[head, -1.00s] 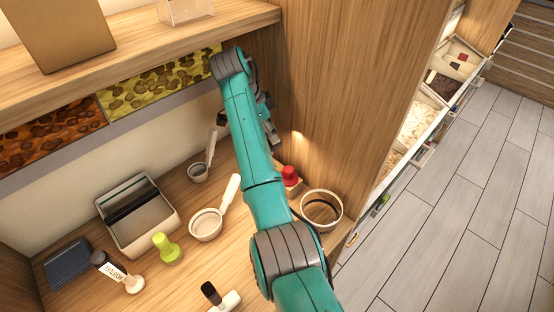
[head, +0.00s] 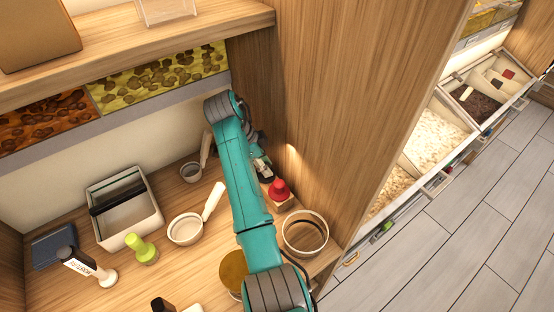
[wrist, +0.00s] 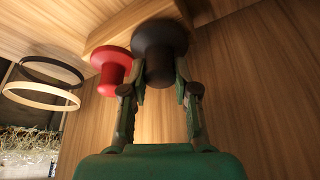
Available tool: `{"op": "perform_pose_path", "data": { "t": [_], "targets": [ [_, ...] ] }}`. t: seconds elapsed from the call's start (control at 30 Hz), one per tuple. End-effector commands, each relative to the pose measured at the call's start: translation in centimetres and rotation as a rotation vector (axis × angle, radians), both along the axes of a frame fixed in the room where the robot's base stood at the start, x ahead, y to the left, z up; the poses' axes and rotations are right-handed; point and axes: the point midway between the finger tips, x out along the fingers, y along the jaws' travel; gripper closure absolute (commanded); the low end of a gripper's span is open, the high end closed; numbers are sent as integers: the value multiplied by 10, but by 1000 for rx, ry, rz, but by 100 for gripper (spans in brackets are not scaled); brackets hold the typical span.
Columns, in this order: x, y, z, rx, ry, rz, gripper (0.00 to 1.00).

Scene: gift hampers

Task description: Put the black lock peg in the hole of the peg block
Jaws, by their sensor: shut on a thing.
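My gripper (wrist: 160,95) is shut on the black lock peg (wrist: 160,40), a dark peg with a wide round end, seen between the fingertips in the wrist view. In the head view my gripper (head: 263,170) is low at the right of the counter, close beside a red peg (head: 279,189). The red peg also shows just left of the black one in the wrist view (wrist: 110,62). A pale wooden peg block (wrist: 128,24) lies by both pegs. The hole is hidden, and I cannot tell whether the black peg is in it.
A tall wooden panel (head: 340,110) rises close on the right. Small pans (head: 186,229), a green stamp-like object (head: 143,249) and a white bin (head: 126,225) stand to the left.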

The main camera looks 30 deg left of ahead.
Motion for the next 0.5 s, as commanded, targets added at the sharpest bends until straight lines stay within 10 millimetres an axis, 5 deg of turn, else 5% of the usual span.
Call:
{"op": "perform_pose_path", "data": {
  "t": [0.43, 0.47, 0.5],
  "targets": [
    [-7, 3, -7, 1, -1, 0, 100],
    [-7, 3, -7, 1, -1, -1, 66],
    [-7, 3, -7, 1, -1, -1, 56]
  ]
}}
